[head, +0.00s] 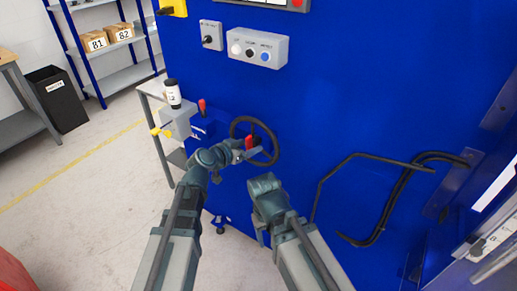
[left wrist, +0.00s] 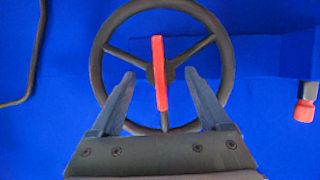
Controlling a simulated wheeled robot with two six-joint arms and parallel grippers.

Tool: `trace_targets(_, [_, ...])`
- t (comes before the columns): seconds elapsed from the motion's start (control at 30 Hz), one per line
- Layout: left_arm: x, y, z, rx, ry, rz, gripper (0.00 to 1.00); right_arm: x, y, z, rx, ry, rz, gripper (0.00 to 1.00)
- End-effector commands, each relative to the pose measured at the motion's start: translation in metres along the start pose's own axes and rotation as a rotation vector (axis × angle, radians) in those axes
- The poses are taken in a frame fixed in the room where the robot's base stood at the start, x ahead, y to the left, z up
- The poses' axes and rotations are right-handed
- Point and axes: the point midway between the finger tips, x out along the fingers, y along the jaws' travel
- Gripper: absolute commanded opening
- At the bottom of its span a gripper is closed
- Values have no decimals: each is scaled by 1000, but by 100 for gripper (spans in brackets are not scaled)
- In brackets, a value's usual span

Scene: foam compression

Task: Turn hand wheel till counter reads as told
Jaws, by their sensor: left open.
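The dark hand wheel (head: 273,133) is mounted on the blue machine front, with a ring and three spokes; it also fills the upper middle of the left wrist view (left wrist: 99,48). A red bar (left wrist: 158,60) stands upright over its hub and also shows in the head view (head: 249,142). My left gripper (head: 249,151) is at the wheel, open, with one finger on each side of the red bar in the left wrist view (left wrist: 160,85). I cannot tell whether it touches. My right gripper (head: 264,184) is below the wheel, its fingers hidden. I cannot make out a counter reading.
A bent black rail (head: 395,196) runs along the machine front to the right. Left of the wheel are a red-tipped lever (head: 202,107) and a grey box (head: 176,122) on a side table. A button panel (head: 257,47) sits above.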

Motion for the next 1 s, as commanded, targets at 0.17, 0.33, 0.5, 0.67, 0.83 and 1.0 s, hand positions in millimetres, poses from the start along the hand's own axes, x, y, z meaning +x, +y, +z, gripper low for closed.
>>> trace_targets(0.17, [6,-6,2,1,0,0,79,4,0,0,0,0,0,64])
trace_targets(0.33, [6,-6,2,1,0,0,79,4,0,0,0,0,0,64])
trace_targets(0.5, [6,-6,2,1,0,0,54,4,0,0,0,0,0,64])
trace_targets(0.67, [6,-5,2,1,0,0,25,4,0,0,0,0,0,64])
trace_targets(0.83, [6,-5,2,1,0,0,0,4,0,0,0,0,0,64])
trace_targets(1.0, [6,-5,2,1,0,0,0,4,0,0,0,0,0,64])
